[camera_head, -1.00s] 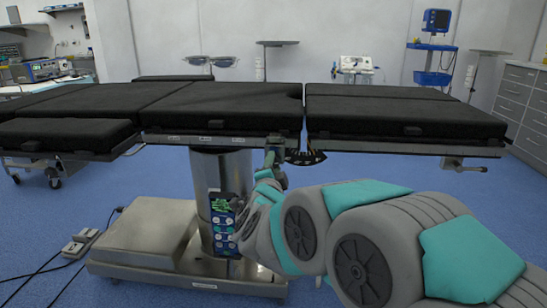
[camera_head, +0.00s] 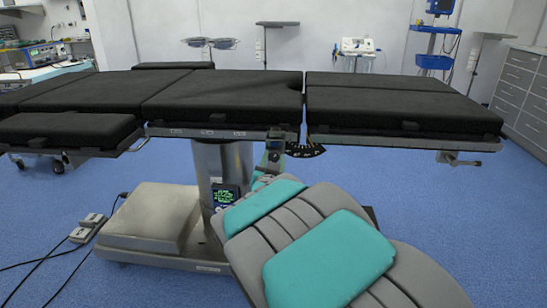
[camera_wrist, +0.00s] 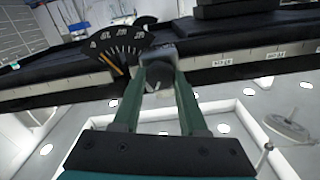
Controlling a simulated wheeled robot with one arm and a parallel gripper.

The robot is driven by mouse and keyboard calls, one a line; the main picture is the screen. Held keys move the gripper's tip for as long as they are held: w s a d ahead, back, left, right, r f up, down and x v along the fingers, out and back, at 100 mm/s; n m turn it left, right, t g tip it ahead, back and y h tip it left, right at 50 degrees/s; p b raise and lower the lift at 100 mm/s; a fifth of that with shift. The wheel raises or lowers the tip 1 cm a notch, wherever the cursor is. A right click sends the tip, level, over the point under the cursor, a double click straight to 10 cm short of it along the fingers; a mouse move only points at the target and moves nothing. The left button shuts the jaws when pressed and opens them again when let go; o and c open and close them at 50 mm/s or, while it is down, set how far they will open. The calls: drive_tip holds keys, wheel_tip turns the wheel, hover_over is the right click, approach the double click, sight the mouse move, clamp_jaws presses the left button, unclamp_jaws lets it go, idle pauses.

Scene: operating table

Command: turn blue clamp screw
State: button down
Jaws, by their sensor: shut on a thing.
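The operating table (camera_head: 220,100) has black pads and a metal side rail. My gripper (camera_head: 274,148) is at that rail, just left of the gap between the pad sections. In the wrist view, my gripper (camera_wrist: 160,80) has its two green fingers shut on the clamp screw (camera_wrist: 158,72), one on each side. The screw's knob looks dark grey here, not clearly blue. A black fan-shaped angle dial (camera_wrist: 122,46) with an orange pointer sits just left of it; it also shows in the head view (camera_head: 308,150). In the head view my gripper hides the screw.
The table's column (camera_head: 208,168) stands on a metal base (camera_head: 150,218) close left of my arm. A control panel with green markings (camera_head: 224,197) is partly behind my arm. A foot pedal (camera_head: 84,232) and cables lie on the left floor. The right floor is clear.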

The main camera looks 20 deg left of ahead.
drive_tip(key=n, duration=0.5)
drive_tip(key=shift+f, duration=0.15)
drive_tip(key=shift+n, duration=0.3)
idle(0.3)
drive_tip(key=shift+c, duration=2.2)
unclamp_jaws()
drive_tip(key=shift+s, duration=0.1)
